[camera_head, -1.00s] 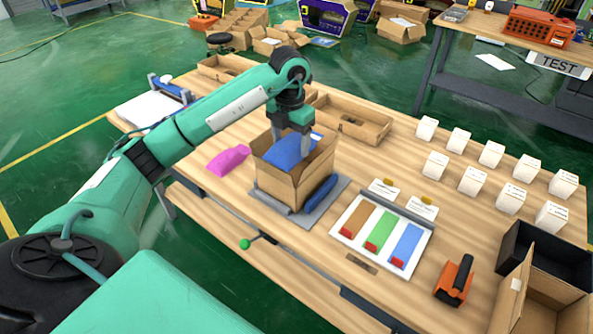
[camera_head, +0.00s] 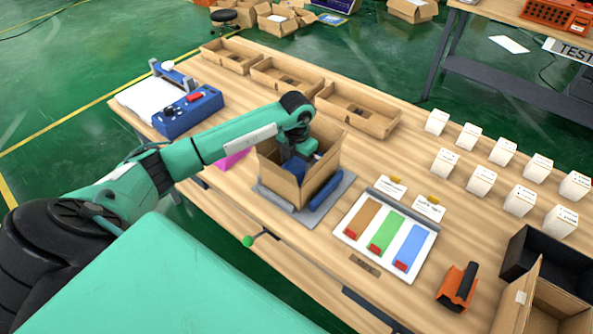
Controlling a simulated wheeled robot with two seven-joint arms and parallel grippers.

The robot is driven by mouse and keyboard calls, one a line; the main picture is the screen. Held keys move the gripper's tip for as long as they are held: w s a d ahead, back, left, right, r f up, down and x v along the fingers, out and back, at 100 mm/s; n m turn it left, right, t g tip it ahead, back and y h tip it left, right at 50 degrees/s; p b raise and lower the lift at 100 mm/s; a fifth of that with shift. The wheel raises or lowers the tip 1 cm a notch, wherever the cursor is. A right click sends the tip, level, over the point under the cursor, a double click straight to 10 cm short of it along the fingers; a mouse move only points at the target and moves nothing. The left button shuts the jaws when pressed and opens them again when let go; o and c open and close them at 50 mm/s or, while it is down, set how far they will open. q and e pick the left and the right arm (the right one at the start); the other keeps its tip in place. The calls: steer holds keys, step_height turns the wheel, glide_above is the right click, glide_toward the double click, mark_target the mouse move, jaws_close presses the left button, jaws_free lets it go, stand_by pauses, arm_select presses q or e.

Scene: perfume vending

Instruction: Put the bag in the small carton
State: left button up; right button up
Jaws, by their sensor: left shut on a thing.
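The small open carton (camera_head: 290,184) stands on a grey plate (camera_head: 309,216) near the middle of the wooden table. My left gripper (camera_head: 296,166) is down inside the carton, shut on the blue bag (camera_head: 304,171). The carton walls and my wrist hide most of the bag and the fingertips. Another dark blue item (camera_head: 326,191) lies on the plate against the carton's right side. A pink bag (camera_head: 231,160) lies left of the carton, partly behind my left arm. My right gripper is not in view.
Several shallow cardboard trays (camera_head: 357,110) line the back edge. A blue device (camera_head: 188,111) stands at the left. A colour-striped board (camera_head: 385,232), an orange tool (camera_head: 457,287), white boxes (camera_head: 481,181) and a black box (camera_head: 547,256) occupy the right side.

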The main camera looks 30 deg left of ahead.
arm_select(q)
steer(key=shift+f, duration=0.55)
step_height(320, 180, down, 3)
steer(key=shift+f+p, duration=0.15)
steer(key=shift+p, duration=0.3)
steer(key=shift+f, duration=0.6)
steer(key=o, duration=1)
steer(key=shift+r, duration=0.1)
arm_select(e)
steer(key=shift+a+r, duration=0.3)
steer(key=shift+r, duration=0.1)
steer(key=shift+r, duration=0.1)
